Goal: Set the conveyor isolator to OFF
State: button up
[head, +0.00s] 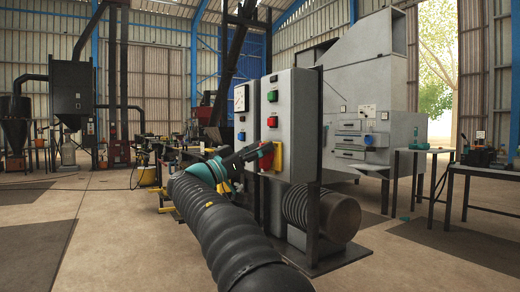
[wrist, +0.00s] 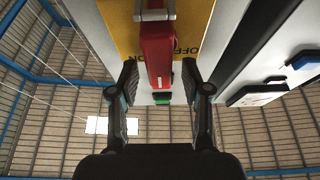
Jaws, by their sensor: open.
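The isolator is a red handle (wrist: 158,50) on a yellow plate (wrist: 122,30), seen from below in the wrist view. Black lettering that looks like OFF is on the plate right of the handle. In the head view the yellow plate (head: 278,157) is low on the front of a grey cabinet (head: 305,125). My gripper (wrist: 160,75) is open, its two dark fingers either side of the handle's line with space on both sides. In the head view my gripper (head: 268,153) is right at the plate and covers most of the handle.
Above the plate the cabinet carries a green button (head: 272,96) and red button (head: 272,122). A second panel with a dial (head: 240,98) stands close at left. A black ribbed cylinder (head: 322,212) sits below the cabinet. Open floor lies at left.

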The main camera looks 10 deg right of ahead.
grip_shut()
jog(key=shift+n, duration=0.5)
jog(key=n+t, duration=0.1)
jog(key=n, duration=0.1)
jog(key=n+t+y, duration=0.1)
jog(key=n, duration=0.1)
jog(key=n+t+y+b, duration=0.1)
jog(key=n, duration=0.1)
jog(key=shift+w+a+f+n, duration=0.1)
jog(key=shift+w+a+n, duration=0.05)
jog(key=shift+w+n, duration=0.2)
jog(key=shift+w+a+f+n+t+y+p, duration=0.1)
jog(key=shift+w+f+n+t+y+p, duration=0.15)
jog(key=shift+n+y+p, duration=1.6)
jog(key=shift+w+a+f+n+t+y+p, duration=0.1)
jog(key=shift+w+f+n+t+p, duration=0.4)
jog(key=shift+n, duration=2.6)
jog(key=shift+s+f+n+t+y+p, duration=0.15)
jog(key=shift+n+y+p, duration=1.1)
jog(key=shift+n, duration=1.25)
jog(key=shift+f+h, duration=0.1)
jog(key=shift+h, duration=0.2)
